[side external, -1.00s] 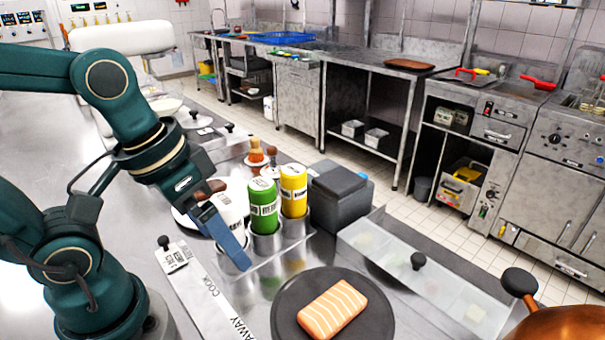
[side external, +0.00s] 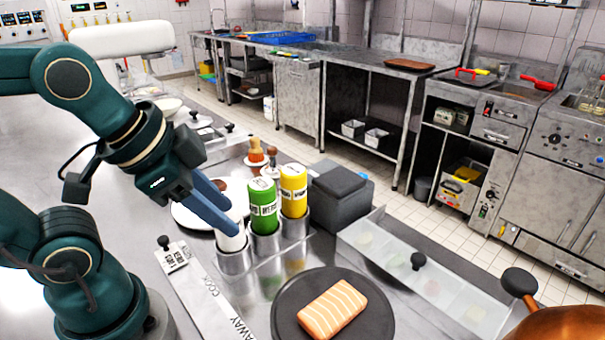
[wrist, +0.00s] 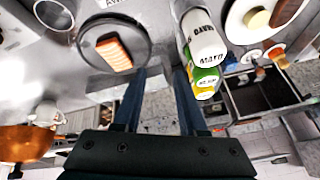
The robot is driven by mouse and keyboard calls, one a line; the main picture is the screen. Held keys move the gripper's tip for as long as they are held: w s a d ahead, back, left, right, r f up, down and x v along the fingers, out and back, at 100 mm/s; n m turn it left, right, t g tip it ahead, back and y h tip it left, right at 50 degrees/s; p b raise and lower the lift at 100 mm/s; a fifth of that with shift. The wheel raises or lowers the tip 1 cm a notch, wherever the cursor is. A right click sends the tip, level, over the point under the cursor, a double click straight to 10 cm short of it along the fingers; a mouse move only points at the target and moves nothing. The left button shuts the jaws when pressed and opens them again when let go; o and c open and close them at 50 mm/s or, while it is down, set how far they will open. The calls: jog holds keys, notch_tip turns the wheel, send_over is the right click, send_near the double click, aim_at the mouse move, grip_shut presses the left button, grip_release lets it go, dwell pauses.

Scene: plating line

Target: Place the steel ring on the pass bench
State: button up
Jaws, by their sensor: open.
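My gripper (side external: 238,224) is open and empty, its two blue fingers angled down over the white bottle (side external: 232,241) in the side view. In the wrist view my gripper (wrist: 158,76) has a clear gap between its fingers, with the white bottle (wrist: 206,38) just right of the right finger; I cannot tell whether they touch. A round, open, metal-looking rim (wrist: 55,14) at the top left of the wrist view may be the steel ring. I make out no steel ring in the side view.
A salmon piece (side external: 332,308) lies on a dark round plate (side external: 288,325). Green (side external: 264,207) and yellow (side external: 293,190) bottles stand beside the white one. A grey box (side external: 341,196) and a clear lidded tray (side external: 452,292) stand to their right. A label strip (side external: 207,292) lies left of the plate.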

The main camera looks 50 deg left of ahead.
jog(key=w+d+f+m+g+h, duration=0.15)
jog(key=d+f+m+g, duration=0.35)
jog(key=d+m, duration=1.15)
jog(key=s+f+m, duration=0.1)
jog(key=f+m, duration=0.1)
jog(key=s+f+m+y, duration=0.1)
jog(key=f+m, duration=0.1)
jog(key=s+f+m+g, duration=0.1)
jog(key=f+m, duration=0.1)
jog(key=shift+s+d+y, duration=0.2)
jog(key=shift+s+y, duration=0.05)
jog(key=shift+s, duration=0.1)
jog(key=shift+s+f, duration=0.1)
jog(key=shift+f, duration=2.45)
grip_shut()
